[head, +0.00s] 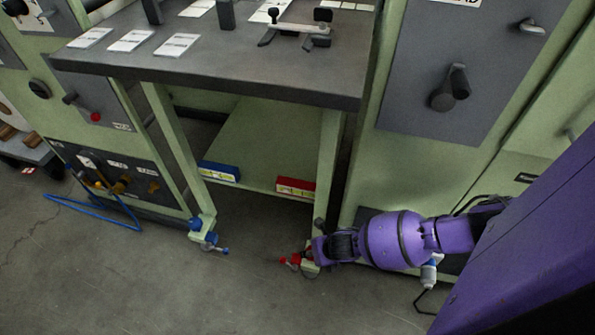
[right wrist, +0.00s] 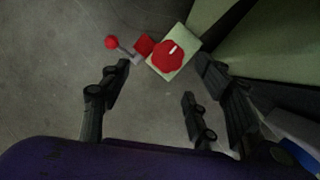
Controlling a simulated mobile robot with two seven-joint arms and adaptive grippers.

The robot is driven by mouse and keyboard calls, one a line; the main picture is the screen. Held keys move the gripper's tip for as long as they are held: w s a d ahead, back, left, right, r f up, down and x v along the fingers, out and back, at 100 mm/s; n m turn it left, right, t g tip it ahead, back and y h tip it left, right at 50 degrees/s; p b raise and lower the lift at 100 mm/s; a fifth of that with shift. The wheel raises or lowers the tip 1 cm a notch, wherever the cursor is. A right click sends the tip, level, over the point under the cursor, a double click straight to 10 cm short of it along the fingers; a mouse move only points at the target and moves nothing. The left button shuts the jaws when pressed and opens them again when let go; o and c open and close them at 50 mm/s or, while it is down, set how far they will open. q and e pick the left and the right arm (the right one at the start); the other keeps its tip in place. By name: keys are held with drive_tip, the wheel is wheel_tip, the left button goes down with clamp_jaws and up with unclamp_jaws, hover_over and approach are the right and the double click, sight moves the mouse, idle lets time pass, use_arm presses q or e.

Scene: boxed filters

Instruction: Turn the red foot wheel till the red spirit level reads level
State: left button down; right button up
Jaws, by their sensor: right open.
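The red spirit level (head: 296,187) sits at the right front of the table's lower shelf; its bubble is too small to read. The red foot wheel (right wrist: 168,56), with a white mark on top, shows in the right wrist view beside a red block and a lever with a red ball (right wrist: 111,42). In the head view, red foot parts (head: 291,261) show at the right front leg, partly hidden by my gripper. My right gripper (right wrist: 160,80) is open and empty, its fingers spread just short of the wheel in the picture. My left gripper is not in view.
A blue spirit level (head: 219,171) and blue foot parts (head: 205,238) are at the table's left side. The grey tabletop (head: 200,62) overhangs the shelf. Green cabinets stand close on the right. A blue hose (head: 95,209) lies on the floor at left. The front floor is clear.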

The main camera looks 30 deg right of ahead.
drive_tip(key=f+n, duration=0.1)
drive_tip(key=f+n+b, duration=0.1)
drive_tip(key=w+f+n+b, duration=0.1)
drive_tip(key=f, duration=0.1)
drive_tip(key=shift+d, duration=0.4)
drive_tip(key=b+x, duration=0.1)
drive_tip(key=x, duration=0.2)
drive_tip(key=shift+w+f+b, duration=0.1)
drive_tip(key=shift+f+b, duration=0.1)
drive_tip(key=shift+b, duration=0.1)
drive_tip(key=shift+w+f, duration=0.2)
drive_tip(key=shift+f, duration=0.1)
drive_tip(key=shift+c, duration=0.2)
drive_tip(key=c, duration=1)
drive_tip(key=shift+c, duration=0.2)
